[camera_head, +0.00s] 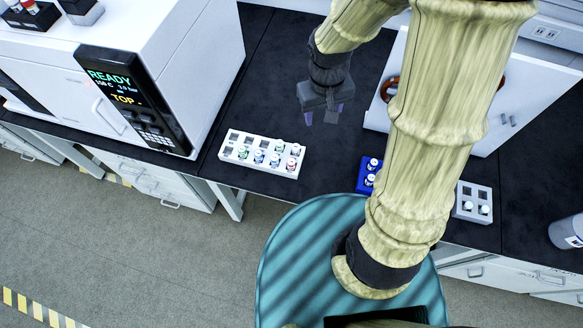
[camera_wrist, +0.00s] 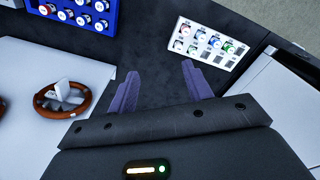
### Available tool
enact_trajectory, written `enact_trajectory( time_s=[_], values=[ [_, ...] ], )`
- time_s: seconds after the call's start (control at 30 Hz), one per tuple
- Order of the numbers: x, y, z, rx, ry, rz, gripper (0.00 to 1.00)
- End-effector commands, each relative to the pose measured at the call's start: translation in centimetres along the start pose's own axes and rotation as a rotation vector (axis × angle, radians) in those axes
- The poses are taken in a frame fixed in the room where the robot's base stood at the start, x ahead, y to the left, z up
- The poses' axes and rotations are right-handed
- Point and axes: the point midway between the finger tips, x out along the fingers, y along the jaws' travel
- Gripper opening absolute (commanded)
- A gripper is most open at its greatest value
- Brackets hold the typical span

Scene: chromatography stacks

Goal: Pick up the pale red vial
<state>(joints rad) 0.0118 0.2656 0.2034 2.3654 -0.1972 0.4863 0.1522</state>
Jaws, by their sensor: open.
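A white rack (camera_head: 232,153) holds several small vials, with some empty slots toward its left end in the head view. The same rack (camera_wrist: 240,63) is at the upper right in the wrist view. Two vials with reddish marks stand at one end, one in the front row (camera_head: 291,164) and one in the back row (camera_head: 295,149). They also show in the wrist view, at the upper (camera_wrist: 184,29) and lower (camera_wrist: 178,45) left of the rack. Which is the pale red one, I cannot tell. My gripper (camera_head: 320,116) is open and empty above the bench, behind and right of the rack.
A white instrument (camera_head: 180,50) with a READY display stands left of the rack. A blue rack (camera_head: 364,185) and a grey rack (camera_head: 473,190) hold more vials at right. A white device (camera_wrist: 40,75) with a brown ring is beside my gripper. Dark bench around the white rack is clear.

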Motion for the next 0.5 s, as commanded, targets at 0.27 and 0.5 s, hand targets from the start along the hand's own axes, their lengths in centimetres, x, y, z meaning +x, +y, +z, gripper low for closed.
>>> enact_trajectory(
  time_s=[0.27, 0.5],
  values=[
    [9.0, -5.7, -4.0, -0.183, -0.147, -0.019, 0.50],
    [11.5, -8.0, -5.3, -0.235, -0.181, -0.027, 0.50]
  ],
)
